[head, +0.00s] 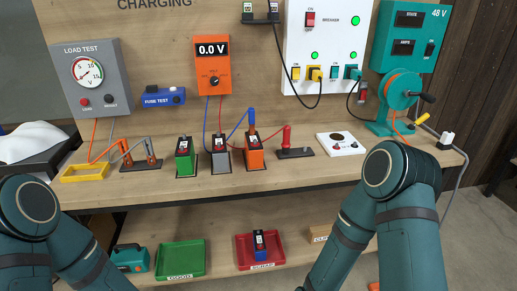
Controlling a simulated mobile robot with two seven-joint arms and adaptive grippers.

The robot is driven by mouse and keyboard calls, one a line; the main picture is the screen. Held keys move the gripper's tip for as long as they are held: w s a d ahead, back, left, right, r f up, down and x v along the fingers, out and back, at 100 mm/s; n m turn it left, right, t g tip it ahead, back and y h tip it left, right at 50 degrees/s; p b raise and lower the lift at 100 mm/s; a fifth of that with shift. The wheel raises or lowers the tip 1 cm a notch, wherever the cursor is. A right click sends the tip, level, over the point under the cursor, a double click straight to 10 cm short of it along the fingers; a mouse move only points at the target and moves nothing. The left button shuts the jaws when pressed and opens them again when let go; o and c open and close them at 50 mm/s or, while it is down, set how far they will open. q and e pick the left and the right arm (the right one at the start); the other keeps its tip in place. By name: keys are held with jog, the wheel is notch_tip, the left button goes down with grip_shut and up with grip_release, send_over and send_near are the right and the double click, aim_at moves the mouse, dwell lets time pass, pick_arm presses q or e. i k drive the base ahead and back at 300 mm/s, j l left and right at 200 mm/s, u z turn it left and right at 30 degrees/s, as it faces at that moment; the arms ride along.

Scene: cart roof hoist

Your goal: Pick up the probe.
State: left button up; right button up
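A red probe (287,137) stands upright in a small dark holder (296,153) on the bench, right of the orange battery (254,154). A red lead runs to it from the orange meter (212,66), which reads 0.0 V. A blue probe-like piece (251,117) with a blue lead stands at the top of the orange battery; whether it touches a terminal I cannot tell. A green battery (184,158) and a grey battery (219,156) stand to its left. Both my arms show at the bottom, but neither gripper is in view.
A white plate with a dark disc (341,150) and a teal crank unit (392,100) are at the right. A load tester (91,78) and yellow tray (84,173) are at the left.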

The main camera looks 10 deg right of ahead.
aim_at(285, 144)
jog(key=l+u, duration=0.15)
jog(key=u, duration=0.85)
jog(key=l+u, duration=0.85)
